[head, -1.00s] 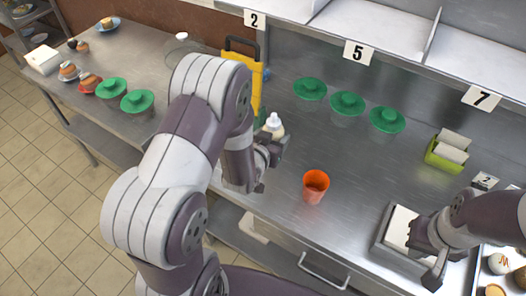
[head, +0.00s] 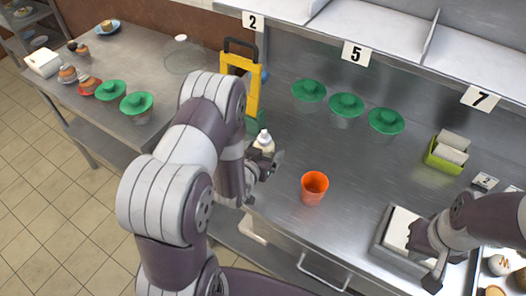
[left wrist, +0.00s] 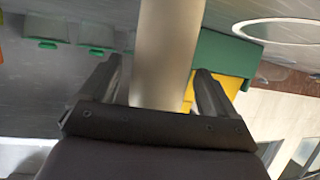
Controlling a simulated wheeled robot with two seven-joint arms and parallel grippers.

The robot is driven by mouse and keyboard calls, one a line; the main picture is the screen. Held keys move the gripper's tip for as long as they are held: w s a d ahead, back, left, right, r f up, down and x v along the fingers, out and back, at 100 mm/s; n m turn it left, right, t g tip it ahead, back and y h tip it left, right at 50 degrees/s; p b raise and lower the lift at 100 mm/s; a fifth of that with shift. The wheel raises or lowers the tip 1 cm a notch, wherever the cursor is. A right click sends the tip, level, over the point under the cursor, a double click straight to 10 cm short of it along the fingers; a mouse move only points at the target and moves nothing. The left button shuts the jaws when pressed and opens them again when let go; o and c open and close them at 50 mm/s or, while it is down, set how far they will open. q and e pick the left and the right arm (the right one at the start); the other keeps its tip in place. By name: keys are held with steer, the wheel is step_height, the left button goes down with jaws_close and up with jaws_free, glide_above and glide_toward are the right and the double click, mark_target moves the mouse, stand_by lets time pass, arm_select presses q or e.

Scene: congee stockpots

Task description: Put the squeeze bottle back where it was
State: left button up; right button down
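The squeeze bottle (head: 264,143), pale with a white tip, is upright at my left gripper (head: 266,168), near the counter's left end.
An orange cup (head: 314,187) stands right of my left gripper. Several green-lidded containers (head: 346,105) line the back. A yellow frame-like object (head: 240,75) stands behind the bottle. A green box (head: 446,154) is at right. The counter's middle is clear.

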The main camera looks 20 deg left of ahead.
arm_select(q)
steer(key=shift+s+r, duration=0.25)
steer(key=shift+r, duration=0.05)
steer(key=s+d+r+g, duration=0.2)
steer(key=s+r+g, duration=0.2)
steer(key=s+g, duration=0.2)
steer(key=s+d+r+g, duration=0.2)
steer(key=s+r+g, duration=0.3)
steer(key=s, duration=0.6)
steer(key=shift+d+r+m+g, duration=0.25)
steer(key=shift+d+m+g, duration=0.1)
steer(key=shift+g, duration=0.15)
steer(key=shift+s, duration=0.15)
